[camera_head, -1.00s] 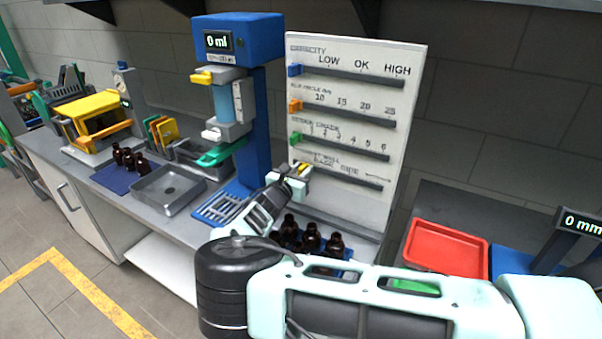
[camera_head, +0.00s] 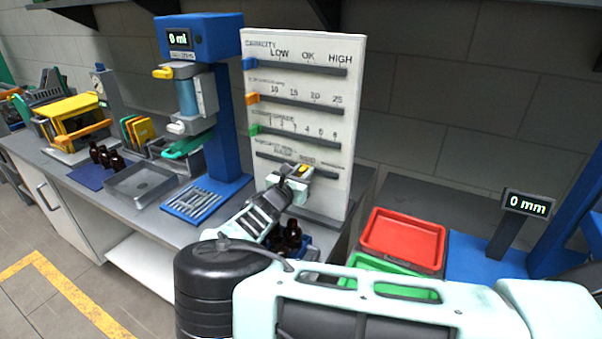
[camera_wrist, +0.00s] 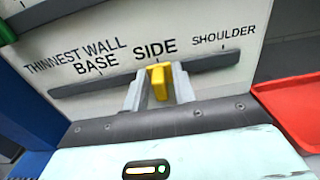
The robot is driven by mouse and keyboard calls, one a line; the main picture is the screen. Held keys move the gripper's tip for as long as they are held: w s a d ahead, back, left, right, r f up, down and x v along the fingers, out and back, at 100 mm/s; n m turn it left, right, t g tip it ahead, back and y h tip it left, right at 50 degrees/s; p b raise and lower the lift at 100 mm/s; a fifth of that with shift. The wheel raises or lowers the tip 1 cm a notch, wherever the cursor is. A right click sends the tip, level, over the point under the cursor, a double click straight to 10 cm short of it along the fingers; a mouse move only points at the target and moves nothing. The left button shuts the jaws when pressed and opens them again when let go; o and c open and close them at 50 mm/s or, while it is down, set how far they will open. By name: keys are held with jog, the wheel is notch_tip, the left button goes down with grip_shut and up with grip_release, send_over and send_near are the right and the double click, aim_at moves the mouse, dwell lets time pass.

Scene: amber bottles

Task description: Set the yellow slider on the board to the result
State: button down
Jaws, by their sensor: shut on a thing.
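The white board (camera_head: 318,120) stands on the bench with several slotted rows and one coloured slider each. The yellow slider (camera_wrist: 159,83) is on the lowest row, labelled thinnest wall with base, side and shoulder; it also shows in the head view (camera_head: 303,170). In the wrist view it stands just below the word SIDE. My gripper (camera_wrist: 158,90) is shut on the yellow slider, one finger on each side of it. In the head view my gripper (camera_head: 297,178) is at the board's lower row.
The blue (camera_head: 249,63), orange (camera_head: 252,98) and green (camera_head: 254,130) sliders sit at the left ends of their rows. Several amber bottles (camera_head: 291,236) stand below my arm. A red tray (camera_head: 403,238) lies right of the board, and a gauge (camera_head: 527,203) reads 0 mm.

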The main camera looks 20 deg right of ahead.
jog(key=c, duration=1.4)
grip_release()
jog(key=shift+c, duration=0.2)
jog(key=shift+a, duration=0.1)
jog(key=b+v, duration=0.6)
jog(key=v, duration=1.1)
jog(key=shift+s+r, duration=0.1)
jog(key=shift+s, duration=0.05)
jog(key=s+d+f+m+g+y, duration=0.2)
jog(key=s+d+f+m+g, duration=0.2)
jog(key=s+m+g, duration=0.15)
jog(key=s+d+f+m+g+y, duration=0.25)
jog(key=s+d+m+g, duration=0.2)
jog(key=s, duration=0.25)
jog(key=s+a+r+m+g+y+b, duration=0.1)
jog(key=s+r+m+y, duration=0.3)
jog(key=s, duration=0.6)
jog(key=s+a+r+m+g+y+b, duration=0.1)
jog(key=s+a+r+m+y, duration=0.2)
jog(key=s+r+m+y, duration=0.2)
jog(key=s+r, duration=0.3)
jog(key=s, duration=0.3)
jog(key=shift+s+a+g, duration=0.2)
jog(key=shift+a+g, duration=0.1)
jog(key=shift+g, duration=0.1)
